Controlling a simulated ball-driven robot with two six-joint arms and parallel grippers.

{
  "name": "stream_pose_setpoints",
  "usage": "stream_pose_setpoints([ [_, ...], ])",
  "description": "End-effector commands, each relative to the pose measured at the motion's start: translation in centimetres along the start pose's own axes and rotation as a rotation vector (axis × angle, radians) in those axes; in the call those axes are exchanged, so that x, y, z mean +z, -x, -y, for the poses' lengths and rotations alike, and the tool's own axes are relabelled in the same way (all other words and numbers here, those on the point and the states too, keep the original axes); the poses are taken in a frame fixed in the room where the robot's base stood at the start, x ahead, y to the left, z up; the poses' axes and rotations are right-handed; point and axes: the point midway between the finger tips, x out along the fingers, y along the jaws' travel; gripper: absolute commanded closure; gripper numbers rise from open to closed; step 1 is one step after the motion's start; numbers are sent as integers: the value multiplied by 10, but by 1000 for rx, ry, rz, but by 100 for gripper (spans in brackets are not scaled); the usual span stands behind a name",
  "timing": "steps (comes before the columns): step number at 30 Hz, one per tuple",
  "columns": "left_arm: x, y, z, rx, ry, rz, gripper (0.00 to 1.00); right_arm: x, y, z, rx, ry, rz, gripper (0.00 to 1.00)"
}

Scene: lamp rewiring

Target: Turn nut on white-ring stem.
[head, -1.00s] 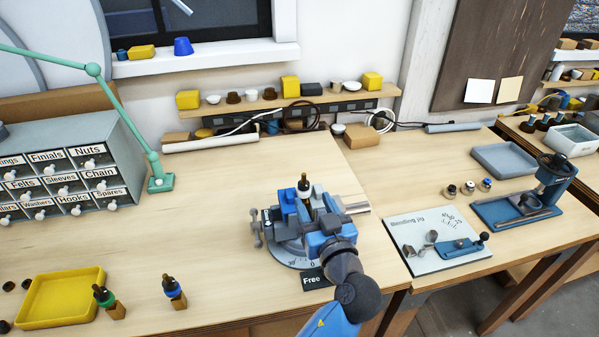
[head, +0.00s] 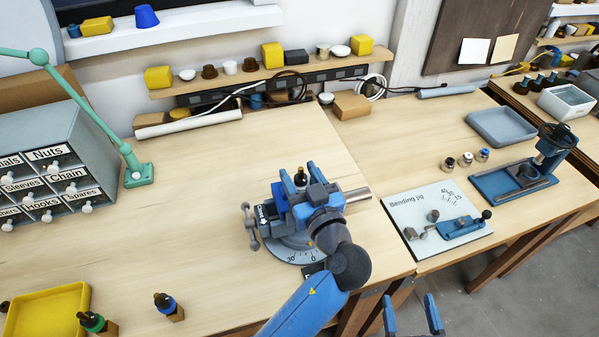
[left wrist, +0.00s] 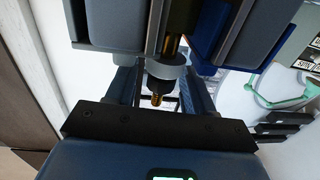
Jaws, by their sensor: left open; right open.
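The stem (head: 300,177) stands upright in the bench vise (head: 272,232), with a dark top. Its white ring is hard to make out now in the head view. My left gripper (head: 298,188) is at the vise with its open fingers on either side of the stem. In the left wrist view a pale grey ring (left wrist: 166,68), a dark collar or nut (left wrist: 160,86) and a brass tip (left wrist: 157,100) show between the fingers. I cannot tell whether the fingers touch it. My right gripper (head: 412,316) is open and empty at the bottom edge, beyond the bench front.
A blue-ring stem (head: 167,305) and a green-ring stem (head: 92,321) stand on wooden blocks beside a yellow tray (head: 82,298). A drawer cabinet (head: 75,130) with a green lamp arm (head: 95,110) is at left. A bending jig (head: 430,215) lies right. The left bench middle is clear.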

Motion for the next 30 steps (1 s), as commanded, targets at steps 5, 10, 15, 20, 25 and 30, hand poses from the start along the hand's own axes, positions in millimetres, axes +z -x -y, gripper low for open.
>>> stream_pose_setpoints([
  [5,0,0,0,0,0,0,58,0,0,0,0,0,0,20],
  [10,0,0,0,0,0,0,84,0,0,0,0,0,0,20],
  [15,0,0,0,1,0,0,98,0,0,0,0,0,0,20],
  [20,0,0,0,18,1,-1,98,1,0,0,0,0,0,20],
  [25,1,0,1,78,1,-1,98,4,0,0,0,0,0,20],
  [30,1,-1,2,186,1,-1,98,7,0,0,0,0,0,20],
])
